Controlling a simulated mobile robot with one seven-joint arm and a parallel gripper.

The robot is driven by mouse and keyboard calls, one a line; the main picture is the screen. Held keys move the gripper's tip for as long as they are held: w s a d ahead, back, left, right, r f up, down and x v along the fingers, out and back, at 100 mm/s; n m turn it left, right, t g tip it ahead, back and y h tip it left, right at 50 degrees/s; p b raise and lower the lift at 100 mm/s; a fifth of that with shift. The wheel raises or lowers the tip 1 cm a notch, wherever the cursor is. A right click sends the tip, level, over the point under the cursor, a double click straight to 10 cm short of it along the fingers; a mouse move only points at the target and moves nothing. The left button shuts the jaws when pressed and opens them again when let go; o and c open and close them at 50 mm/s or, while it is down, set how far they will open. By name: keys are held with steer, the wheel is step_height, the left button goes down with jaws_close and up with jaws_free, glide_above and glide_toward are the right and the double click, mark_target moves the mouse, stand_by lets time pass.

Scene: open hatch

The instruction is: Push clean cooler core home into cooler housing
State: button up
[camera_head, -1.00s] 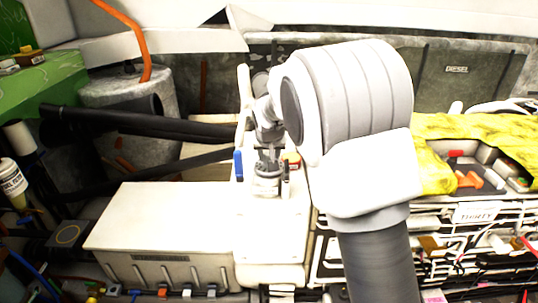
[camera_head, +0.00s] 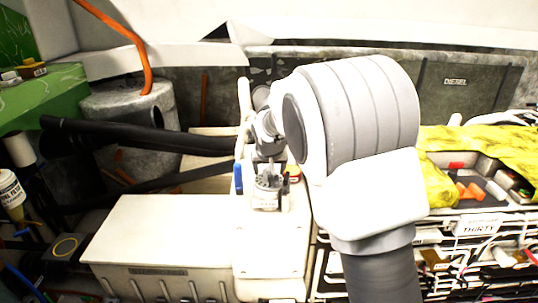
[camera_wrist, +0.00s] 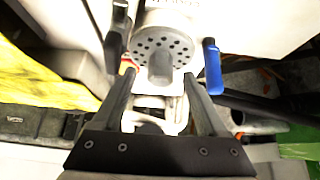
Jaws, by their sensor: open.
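The cooler core shows in the wrist view as a round grey end plate (camera_wrist: 165,45) with a ring of small holes and a grey tab in its middle. It also shows in the head view as a small light cylinder (camera_head: 267,197). The pale cooler housing (camera_head: 270,245) is around and below it in the head view. How deep the core sits is not clear. My gripper (camera_wrist: 160,76) is open, its two dark fingers on either side of the tab, near the plate. I cannot tell if they touch. In the head view my gripper (camera_head: 268,168) is partly hidden by my arm.
A blue lever (camera_wrist: 212,66) stands beside the core, with a dark clip (camera_wrist: 117,35) opposite. Black hoses (camera_head: 140,134) run at the left. A yellow cloth (camera_head: 480,147) and a wiring rack (camera_head: 470,250) lie at the right. The white box top (camera_head: 160,230) is clear.

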steer(key=v, duration=1.6)
steer(key=shift+r, duration=0.25)
steer(key=shift+s, duration=0.15)
steer(key=s+d+r+p, duration=0.1)
steer(key=s+d, duration=0.4)
steer(key=s, duration=0.2)
steer(key=s+d+r, duration=0.1)
steer(key=s+d, duration=0.4)
steer(key=s, duration=0.3)
steer(key=s+d+f, duration=0.1)
steer(key=s+f, duration=0.1)
steer(key=s, duration=0.5)
steer(key=s+d+f+g, duration=0.1)
steer(key=s+d+f, duration=0.1)
steer(key=s, duration=0.5)
steer(key=shift+f+p, duration=0.2)
steer(key=shift+p, duration=0.2)
